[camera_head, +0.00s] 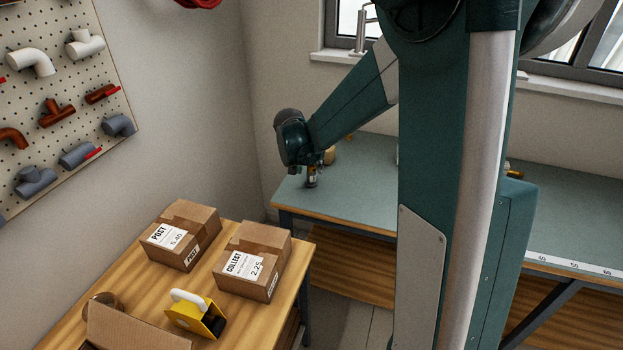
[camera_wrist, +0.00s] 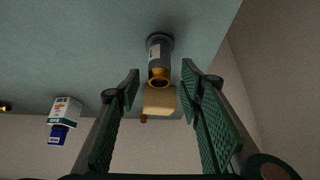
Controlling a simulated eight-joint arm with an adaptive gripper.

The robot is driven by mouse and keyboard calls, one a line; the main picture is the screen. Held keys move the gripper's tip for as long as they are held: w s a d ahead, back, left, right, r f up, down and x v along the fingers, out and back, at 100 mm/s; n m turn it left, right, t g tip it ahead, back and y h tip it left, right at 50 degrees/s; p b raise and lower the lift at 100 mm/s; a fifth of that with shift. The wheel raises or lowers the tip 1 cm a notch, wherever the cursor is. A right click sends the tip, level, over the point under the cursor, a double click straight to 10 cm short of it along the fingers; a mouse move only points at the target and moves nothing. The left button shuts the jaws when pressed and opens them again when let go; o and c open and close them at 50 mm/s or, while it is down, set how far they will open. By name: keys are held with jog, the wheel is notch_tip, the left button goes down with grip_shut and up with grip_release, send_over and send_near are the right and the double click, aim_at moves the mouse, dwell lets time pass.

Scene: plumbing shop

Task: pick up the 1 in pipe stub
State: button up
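A dark grey upright cylinder with a pale label (camera_wrist: 155,52) and a brass-coloured end stands on the bench. It looks like the pipe stub, but I cannot read its size. The wrist view shows the scene inverted. My gripper (camera_wrist: 160,79) is open, with its two green-padded fingers apart on either side of the line to the cylinder. Nothing appears held.
A beige block (camera_wrist: 159,99) is close behind the cylinder, with a small brass piece (camera_wrist: 143,119) near it. A white-and-blue box (camera_wrist: 64,113) stands off to the left. The grey-green bench top (camera_head: 363,170) is otherwise largely clear. Cartons (camera_head: 252,262) occupy a separate wooden table.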

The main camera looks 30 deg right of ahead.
aim_at(311, 168)
jog(key=shift+b+x, duration=0.35)
jog(key=shift+x, duration=1.15)
grip_shut()
jog(key=shift+r+p, duration=1.35)
jog(key=shift+r, duration=3.65)
